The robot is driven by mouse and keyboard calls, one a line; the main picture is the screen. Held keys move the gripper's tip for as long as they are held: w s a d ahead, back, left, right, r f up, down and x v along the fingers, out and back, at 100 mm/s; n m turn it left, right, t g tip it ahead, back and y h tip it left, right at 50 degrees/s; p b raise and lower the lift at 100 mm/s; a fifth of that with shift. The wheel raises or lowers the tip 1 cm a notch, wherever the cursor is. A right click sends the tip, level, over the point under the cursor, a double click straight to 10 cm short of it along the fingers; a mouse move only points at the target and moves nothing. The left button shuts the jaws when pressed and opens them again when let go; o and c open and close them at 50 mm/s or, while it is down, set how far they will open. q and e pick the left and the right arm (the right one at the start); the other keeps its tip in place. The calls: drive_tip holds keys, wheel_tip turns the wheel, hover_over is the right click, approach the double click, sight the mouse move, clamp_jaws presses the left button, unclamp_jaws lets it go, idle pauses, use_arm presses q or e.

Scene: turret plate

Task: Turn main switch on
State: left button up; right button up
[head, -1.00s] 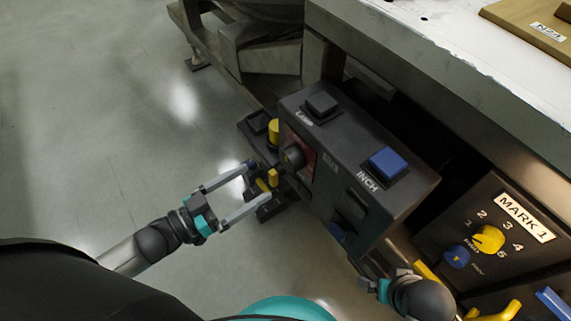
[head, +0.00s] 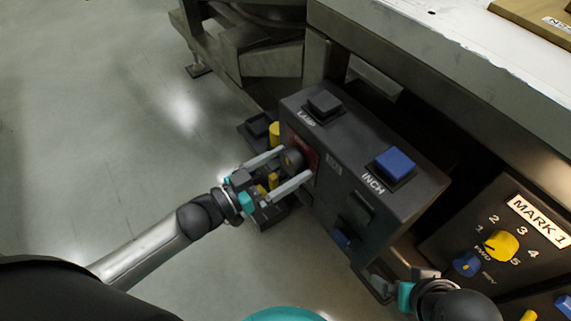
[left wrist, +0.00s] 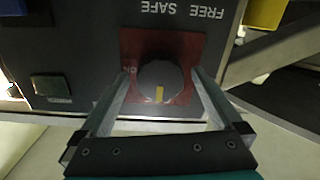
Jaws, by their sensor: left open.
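The main switch looks to be a round dark knob (head: 292,160) on a red plate (head: 303,146), on the left face of a dark control box. In the left wrist view the knob (left wrist: 160,82) has a yellow mark at its lower edge. Small "ON" lettering shows at the left of the red plate (left wrist: 186,45). My left gripper (head: 297,161) is open, with one finger on each side of the knob; whether the fingers touch it I cannot tell. My right gripper (head: 398,278) is low at the right, partly seen, and its opening is unclear.
The control box has a black LAMP button (head: 324,103) and a blue INCH button (head: 395,164) on top. A yellow dial (head: 502,245) sits on the MARK 1 panel at right. A white-topped bench (head: 420,45) stands behind. Open floor lies at left.

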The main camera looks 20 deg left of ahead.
use_arm(q)
drive_tip(key=shift+c, duration=0.3)
drive_tip(key=c, duration=1.3)
